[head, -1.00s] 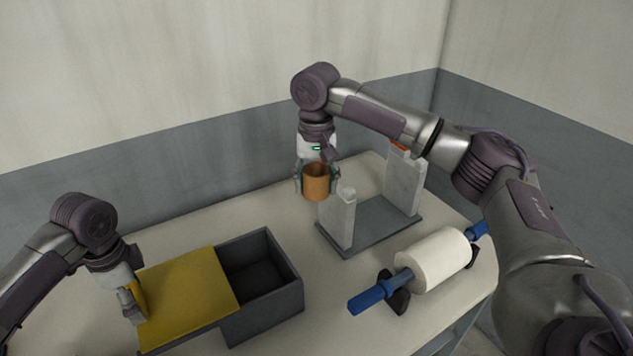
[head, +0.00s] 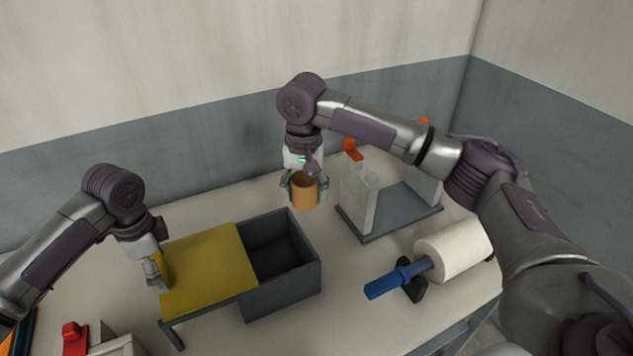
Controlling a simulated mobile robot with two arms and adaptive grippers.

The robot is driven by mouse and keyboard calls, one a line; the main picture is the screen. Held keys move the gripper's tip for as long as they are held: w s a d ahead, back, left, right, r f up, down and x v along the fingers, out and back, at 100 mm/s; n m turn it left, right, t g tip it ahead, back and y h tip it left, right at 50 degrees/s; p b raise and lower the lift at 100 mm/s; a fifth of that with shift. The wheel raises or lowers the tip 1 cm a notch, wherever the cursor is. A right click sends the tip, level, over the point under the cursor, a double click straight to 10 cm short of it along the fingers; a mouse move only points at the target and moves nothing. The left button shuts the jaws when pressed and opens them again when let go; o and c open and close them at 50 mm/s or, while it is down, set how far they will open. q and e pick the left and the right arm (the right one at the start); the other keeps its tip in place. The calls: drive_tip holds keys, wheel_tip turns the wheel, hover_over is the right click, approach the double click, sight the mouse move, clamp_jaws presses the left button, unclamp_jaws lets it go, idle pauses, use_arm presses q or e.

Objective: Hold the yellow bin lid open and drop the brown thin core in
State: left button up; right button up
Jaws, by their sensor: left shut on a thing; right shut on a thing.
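The yellow lid (head: 208,268) lies slid to the left and covers only part of the dark grey bin (head: 283,295). The right part of the bin is open and its inside looks empty. My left gripper (head: 160,280) is shut on the lid's left edge. My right gripper (head: 304,192) is shut on the brown core (head: 305,192), a short orange-brown tube held upright. It hangs in the air near the bin's far right corner, above the rim level. How its far finger touches the core is partly hidden.
A white roll on a blue shaft (head: 384,284) lies at the right. A red-topped object (head: 74,338) sits at the bottom left.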

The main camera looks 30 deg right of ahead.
drive_tip(key=a+f, duration=0.4)
drive_tip(key=a, duration=0.4)
idle(0.4)
drive_tip(key=shift+f, duration=0.95)
wheel_tip(320, 180, down, 6)
drive_tip(key=shift+f, duration=0.25)
drive_tip(key=o, duration=1.1)
drive_tip(key=shift+o, duration=0.2)
